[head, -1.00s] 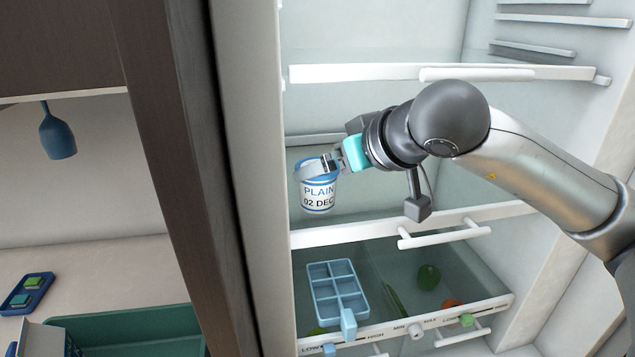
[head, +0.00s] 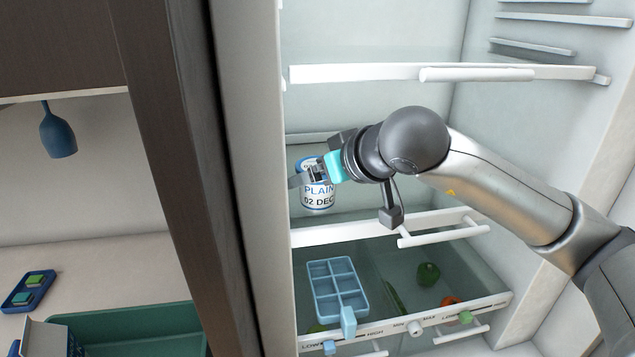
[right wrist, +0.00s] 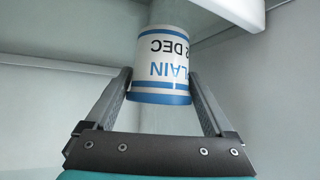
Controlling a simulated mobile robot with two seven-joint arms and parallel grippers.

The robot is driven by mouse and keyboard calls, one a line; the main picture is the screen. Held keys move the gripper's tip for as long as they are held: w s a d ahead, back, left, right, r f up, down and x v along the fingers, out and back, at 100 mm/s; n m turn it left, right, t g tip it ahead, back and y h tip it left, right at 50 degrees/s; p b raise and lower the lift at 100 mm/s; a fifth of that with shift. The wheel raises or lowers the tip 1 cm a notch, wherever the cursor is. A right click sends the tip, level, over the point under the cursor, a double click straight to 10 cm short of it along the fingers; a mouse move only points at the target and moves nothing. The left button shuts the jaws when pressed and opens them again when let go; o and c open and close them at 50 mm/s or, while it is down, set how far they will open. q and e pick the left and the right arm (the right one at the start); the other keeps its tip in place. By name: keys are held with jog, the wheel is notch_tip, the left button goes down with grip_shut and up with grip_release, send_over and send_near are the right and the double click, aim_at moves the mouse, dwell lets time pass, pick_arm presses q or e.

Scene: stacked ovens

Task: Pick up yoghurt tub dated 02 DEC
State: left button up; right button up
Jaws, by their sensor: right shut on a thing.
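The yoghurt tub (head: 318,195) is white with blue bands and reads PLAIN and 02 DEC. It is on the left side of the fridge's middle shelf in the head view. My right gripper (head: 307,177) reaches in from the right and is shut on the upper part of the tub. In the right wrist view the tub (right wrist: 165,60) appears upside down, between the two fingers (right wrist: 160,90). Whether its base touches the shelf is hard to tell. My left gripper is not in view.
The middle shelf (head: 440,224) has a white front rail. Below it, a drawer holds a blue ice tray (head: 337,290), a green pepper (head: 428,273) and an orange item. An upper shelf (head: 380,74) is above the arm. The fridge's left wall (head: 245,150) stands close to the tub.

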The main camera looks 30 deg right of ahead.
jog(key=c, duration=0.4)
jog(key=shift+r, duration=0.1)
jog(key=shift+c, duration=0.8)
jog(key=shift+r, duration=0.15)
